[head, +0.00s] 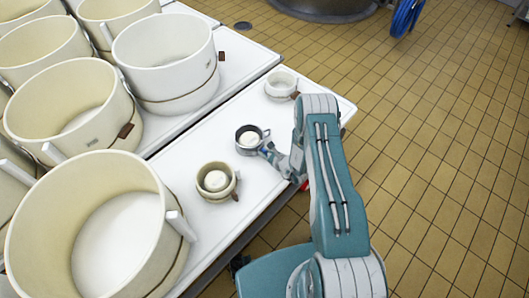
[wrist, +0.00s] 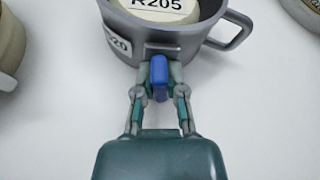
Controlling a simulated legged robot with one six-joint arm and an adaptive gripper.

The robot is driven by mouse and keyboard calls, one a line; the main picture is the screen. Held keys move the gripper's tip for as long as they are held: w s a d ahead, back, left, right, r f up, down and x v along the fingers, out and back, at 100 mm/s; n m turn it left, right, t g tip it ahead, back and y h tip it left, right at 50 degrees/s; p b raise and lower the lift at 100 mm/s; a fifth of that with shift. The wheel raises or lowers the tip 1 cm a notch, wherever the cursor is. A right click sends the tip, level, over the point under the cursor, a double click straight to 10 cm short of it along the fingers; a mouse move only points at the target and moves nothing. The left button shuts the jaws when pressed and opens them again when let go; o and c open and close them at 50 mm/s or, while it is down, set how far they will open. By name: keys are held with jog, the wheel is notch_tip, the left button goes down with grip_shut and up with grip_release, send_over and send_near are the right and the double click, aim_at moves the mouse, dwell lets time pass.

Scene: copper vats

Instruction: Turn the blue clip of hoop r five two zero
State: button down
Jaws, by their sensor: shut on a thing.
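A grey metal hoop (head: 240,145) stands on the white table. In the wrist view, the hoop (wrist: 115,70) has a side label (wrist: 118,44) ending in "520", its first part cut off by the angle. A white disc (wrist: 165,8) inside it reads "R205". The blue clip (wrist: 159,77) is on the hoop's near side and points toward the wrist camera. My gripper (wrist: 158,90) has its fingers on both sides of the clip, shut on it. In the head view my gripper (head: 267,148) meets the hoop's right side, and the clip is hard to make out.
A cream hoop (head: 217,187) with a white disc stands in front, and a pale hoop (head: 281,86) stands behind. Large cream tubs (head: 90,225) crowd the left. The white table (head: 180,150) ends at its right edge beside my arm. The tiled floor (head: 440,130) on the right is clear.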

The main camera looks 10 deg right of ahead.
jog(key=shift+d+m+g+y, duration=0.1)
jog(key=shift+m+g+y, duration=0.3)
jog(key=shift+m, duration=0.4)
jog(key=c, duration=0.7)
grip_release()
jog(key=v, duration=1.2)
jog(key=shift+f, duration=0.15)
